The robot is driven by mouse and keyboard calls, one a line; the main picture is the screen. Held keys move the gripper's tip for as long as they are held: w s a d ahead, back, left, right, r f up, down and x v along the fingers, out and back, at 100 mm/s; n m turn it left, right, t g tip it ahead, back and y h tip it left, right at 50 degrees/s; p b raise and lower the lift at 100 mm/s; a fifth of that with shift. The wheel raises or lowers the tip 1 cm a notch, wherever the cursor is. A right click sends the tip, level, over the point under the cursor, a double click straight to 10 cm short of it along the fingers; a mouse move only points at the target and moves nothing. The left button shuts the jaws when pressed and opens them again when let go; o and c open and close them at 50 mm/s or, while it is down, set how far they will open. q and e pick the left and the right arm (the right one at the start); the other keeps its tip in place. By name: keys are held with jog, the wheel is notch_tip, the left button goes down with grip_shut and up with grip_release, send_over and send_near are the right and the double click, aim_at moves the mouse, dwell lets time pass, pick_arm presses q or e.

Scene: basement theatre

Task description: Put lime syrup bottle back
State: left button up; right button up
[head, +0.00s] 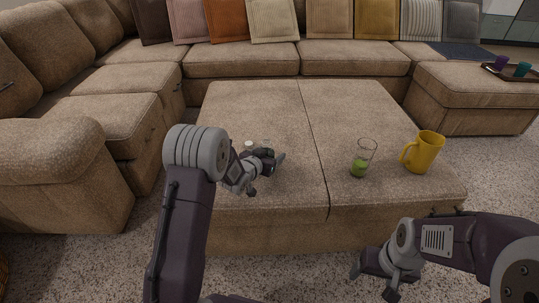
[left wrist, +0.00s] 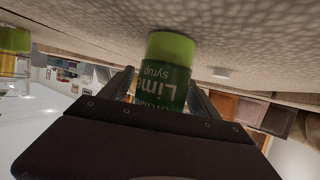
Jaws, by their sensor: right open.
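The lime syrup bottle (left wrist: 165,75), with a green end and a dark green label, shows upside down in the left wrist view, between the fingers of my left gripper (left wrist: 162,78). Whether the fingers press on it is not clear. In the head view my left gripper (head: 275,160) is low over the left part of the ottoman, and I cannot make out the bottle there. My right gripper (head: 372,282) is open and empty, in front of the ottoman at lower right.
On the ottoman (head: 255,105) stand a glass with green liquid (head: 360,165) and a yellow mug (head: 424,152). A small white thing (head: 248,144) is beside my left gripper. A tray with cups (head: 515,70) lies on the right seat. The ottoman's far part is clear.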

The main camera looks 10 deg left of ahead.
pick_arm(q)
jog(key=shift+r+p, duration=0.3)
jog(key=p+v, duration=0.3)
jog(key=v, duration=0.2)
jog(key=shift+s+r, duration=0.15)
jog(key=shift+r, duration=0.15)
jog(key=s+a+f+g, duration=0.1)
jog(key=s+g, duration=0.1)
jog(key=s, duration=0.2)
jog(key=s+f+n+g+y+b, duration=0.1)
jog(key=s, duration=0.4)
jog(key=s+a+f+g+y, duration=0.1)
jog(key=s+g, duration=0.1)
jog(key=s, duration=0.3)
jog(key=shift+s+a+f+g+b, duration=0.2)
jog(key=shift+a+g+b, duration=0.1)
jog(key=shift+b, duration=0.1)
jog(key=s+d+f+n+g, duration=0.1)
jog(key=s+g, duration=0.2)
jog(key=s, duration=0.4)
jog(key=s+d+g, duration=0.2)
jog(key=s+g, duration=0.1)
jog(key=s, duration=0.5)
notch_tip(320, 180, up, 49)
jog(key=p, duration=5)
jog(key=shift+a+r, duration=0.2)
jog(key=shift+r, duration=0.05)
